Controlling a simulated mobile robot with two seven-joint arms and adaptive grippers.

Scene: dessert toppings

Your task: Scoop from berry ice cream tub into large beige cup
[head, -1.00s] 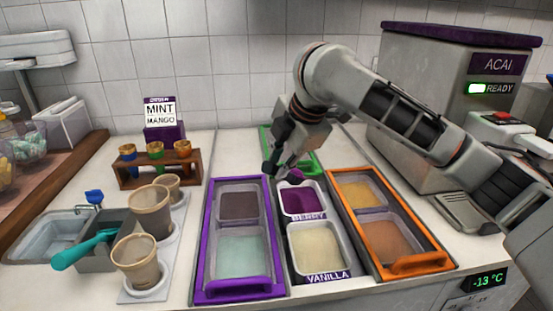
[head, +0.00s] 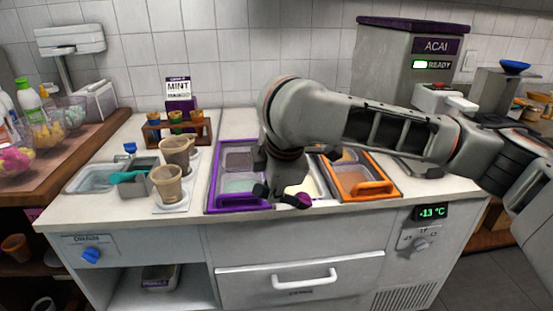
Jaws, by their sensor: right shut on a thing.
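My right gripper (head: 278,193) hangs over the front of the tubs, to the right of the cups. It is shut on what looks like a dark scoop, mostly hidden by the gripper. A purple mass (head: 304,200), the colour of berry ice cream, shows at the scoop's end, above the front part of the tubs. The berry tub is hidden behind my right arm. The vanilla tub (head: 306,187) shows partly. The large beige cup (head: 176,151) stands upright at the left, behind another beige cup (head: 167,184). My left gripper is out of view.
A teal-handled scoop (head: 128,177) rests in a grey bin beside the sink (head: 90,178). A purple-framed tray (head: 217,203) and an orange-framed tray (head: 377,191) flank the middle tubs. A topping rack (head: 160,135) stands behind the cups. Counter between cups and purple tray is narrow.

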